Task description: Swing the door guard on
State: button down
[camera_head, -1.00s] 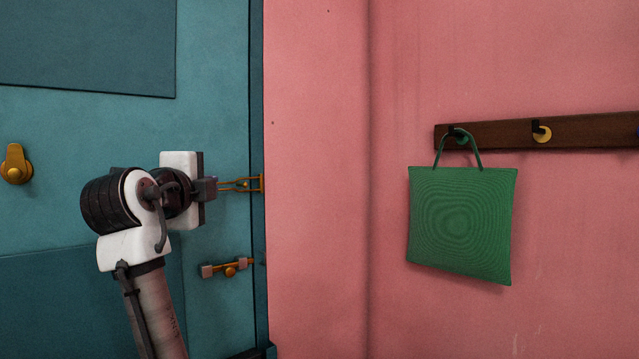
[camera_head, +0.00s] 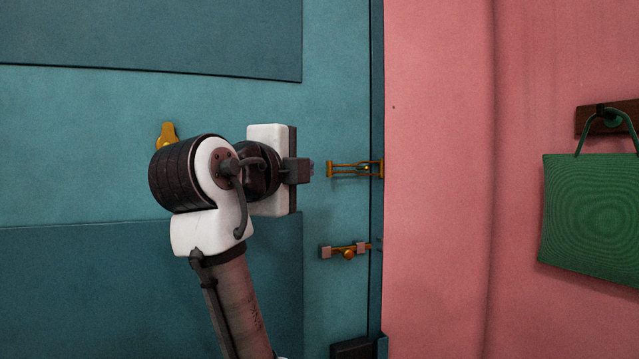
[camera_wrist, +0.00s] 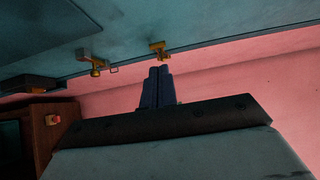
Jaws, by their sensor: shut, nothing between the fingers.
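The door guard (camera_head: 345,175) is a narrow brass loop at the right edge of the teal door, lying sideways and reaching to the frame beside the pink wall. In the wrist view, the brass fitting (camera_wrist: 158,48) just beyond the fingertips appears to be this guard. My gripper (camera_head: 312,168) is shut and empty, at about the guard's height. Its fingertips are a little left of the guard's left end, with a small gap in the head view. In the wrist view, the dark fingers (camera_wrist: 158,72) are together and point toward the fitting.
A brass slide bolt (camera_head: 347,253) is below the guard; it also shows in the wrist view (camera_wrist: 95,66). A brass turn knob (camera_head: 167,135) is on the door behind my arm. A green bag (camera_head: 590,210) hangs from a wooden hook rail (camera_head: 592,121) at right.

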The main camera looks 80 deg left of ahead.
jog(key=v, duration=0.2)
jog(key=b+v, duration=0.1)
jog(key=v, duration=0.1)
jog(key=shift+w+d+r, duration=0.15)
jog(key=shift+w+d, duration=0.2)
jog(key=shift+d, duration=0.05)
